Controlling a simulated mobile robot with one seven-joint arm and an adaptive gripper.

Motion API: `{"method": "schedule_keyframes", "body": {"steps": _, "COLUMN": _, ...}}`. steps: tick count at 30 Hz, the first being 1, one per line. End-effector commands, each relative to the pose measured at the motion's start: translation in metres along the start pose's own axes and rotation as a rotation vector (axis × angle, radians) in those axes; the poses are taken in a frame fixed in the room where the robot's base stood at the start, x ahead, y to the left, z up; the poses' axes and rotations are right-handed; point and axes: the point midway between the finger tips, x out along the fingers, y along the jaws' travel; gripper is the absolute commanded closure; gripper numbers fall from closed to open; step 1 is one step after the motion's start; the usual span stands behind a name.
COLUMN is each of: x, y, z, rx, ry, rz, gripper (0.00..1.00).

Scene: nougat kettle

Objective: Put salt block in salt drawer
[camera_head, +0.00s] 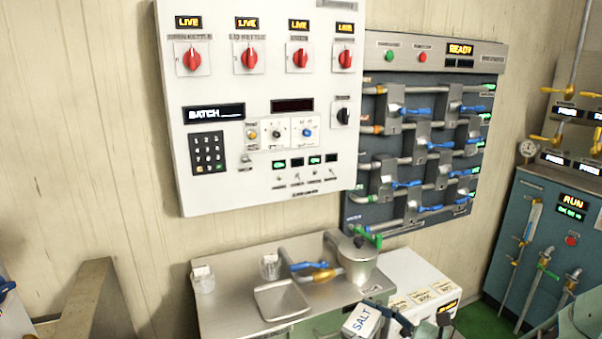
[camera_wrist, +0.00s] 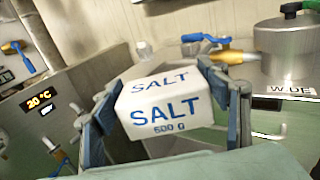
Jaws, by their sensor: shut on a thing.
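In the head view the block (camera_head: 361,320) shows at the bottom edge, in front of the steel bench and the white cabinet. A salt drawer cannot be made out for certain. The white cabinet (camera_head: 405,268) right of the bench has small labels on its front that I cannot read, and my arm partly covers it.
A switch panel (camera_head: 260,170) and a valve board (camera_head: 425,60) hang above. Green floor (camera_head: 490,310) shows at right.

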Motion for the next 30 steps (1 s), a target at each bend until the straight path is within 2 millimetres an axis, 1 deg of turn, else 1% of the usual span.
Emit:
{"method": "schedule_keyframes", "body": {"steps": 1, "x": 0.0, "y": 0.0, "z": 0.019, "rx": 0.0, "ry": -0.004, "rz": 0.001, "gripper": 0.73}}
{"method": "schedule_keyframes", "body": {"steps": 6, "x": 0.0, "y": 0.001, "z": 0.044, "rx": 0.001, "ry": -0.005, "rz": 0.001, "gripper": 0.73}}
{"method": "schedule_keyframes", "body": {"steps": 12, "x": 0.0, "y": 0.001, "z": 0.067, "rx": -0.001, "ry": -0.004, "rz": 0.0, "gripper": 0.73}}
{"method": "schedule_keyframes", "body": {"steps": 16, "x": 0.0, "y": 0.001, "z": 0.074, "rx": -0.001, "ry": -0.004, "rz": -0.001, "gripper": 0.73}}
{"method": "schedule_keyframes", "body": {"steps": 23, "x": 0.002, "y": 0.002, "z": 0.08, "rx": 0.001, "ry": -0.005, "rz": -0.018, "gripper": 0.73}}
{"method": "schedule_keyframes", "body": {"steps": 26, "x": 0.006, "y": 0.003, "z": 0.083, "rx": 0.001, "ry": -0.005, "rz": -0.061, "gripper": 0.73}}
{"method": "schedule_keyframes", "body": {"steps": 30, "x": 0.01, "y": 0.003, "z": 0.087, "rx": 0.004, "ry": -0.005, "rz": -0.165, "gripper": 0.73}}
